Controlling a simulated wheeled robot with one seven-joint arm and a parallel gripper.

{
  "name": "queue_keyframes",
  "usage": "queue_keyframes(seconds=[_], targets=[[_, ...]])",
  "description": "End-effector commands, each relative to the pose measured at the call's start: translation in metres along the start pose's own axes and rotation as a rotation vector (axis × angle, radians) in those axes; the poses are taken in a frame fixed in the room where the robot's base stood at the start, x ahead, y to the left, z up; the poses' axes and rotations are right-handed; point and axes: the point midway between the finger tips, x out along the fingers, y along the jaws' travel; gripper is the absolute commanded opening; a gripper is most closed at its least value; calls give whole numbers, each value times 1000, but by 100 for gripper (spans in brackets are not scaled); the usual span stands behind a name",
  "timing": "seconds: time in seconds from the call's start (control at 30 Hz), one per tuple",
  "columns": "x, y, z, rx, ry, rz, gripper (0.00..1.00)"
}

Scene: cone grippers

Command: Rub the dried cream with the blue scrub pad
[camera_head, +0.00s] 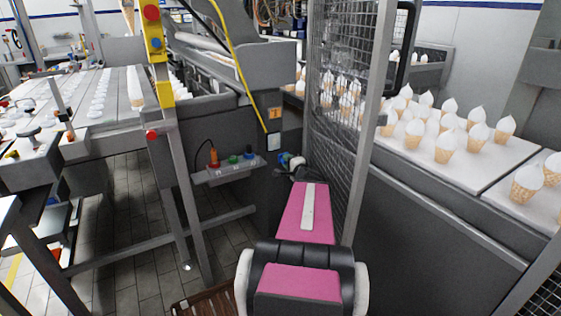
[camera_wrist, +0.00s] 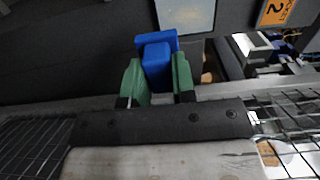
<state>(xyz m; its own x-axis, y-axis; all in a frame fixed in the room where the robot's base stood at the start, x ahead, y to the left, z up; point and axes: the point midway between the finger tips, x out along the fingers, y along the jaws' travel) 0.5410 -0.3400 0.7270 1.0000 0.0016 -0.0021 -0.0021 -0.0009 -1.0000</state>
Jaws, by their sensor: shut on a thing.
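My gripper (camera_wrist: 157,78) has two green fingers, shut on the blue scrub pad (camera_wrist: 157,46) in the wrist view. The pad sticks out beyond the fingertips, in front of a dark grey panel. A pale, faintly mottled plate (camera_wrist: 187,14) is on that panel just beyond the pad; I see a gap in the picture but cannot tell whether they touch. In the head view my gripper (camera_head: 291,162) is small, at the far end of my pink arm beside the dark cabinet. I cannot clearly make out dried cream in either view.
A wire mesh guard (camera_head: 340,110) with a grey post stands close to the right of my arm. Filled cones (camera_head: 445,147) stand on the right conveyor. A button box (camera_head: 232,169) and a steel frame are on the left. An orange label (camera_wrist: 276,12) is right of the plate.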

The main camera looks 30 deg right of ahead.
Motion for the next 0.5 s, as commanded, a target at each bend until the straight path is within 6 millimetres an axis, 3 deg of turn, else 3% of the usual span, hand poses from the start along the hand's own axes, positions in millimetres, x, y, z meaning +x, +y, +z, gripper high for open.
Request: queue_keyframes(seconds=[0.27,0.5], targets=[[10,0,-2,0,2,-3,6],[32,0,-1,0,1,-2,6]])
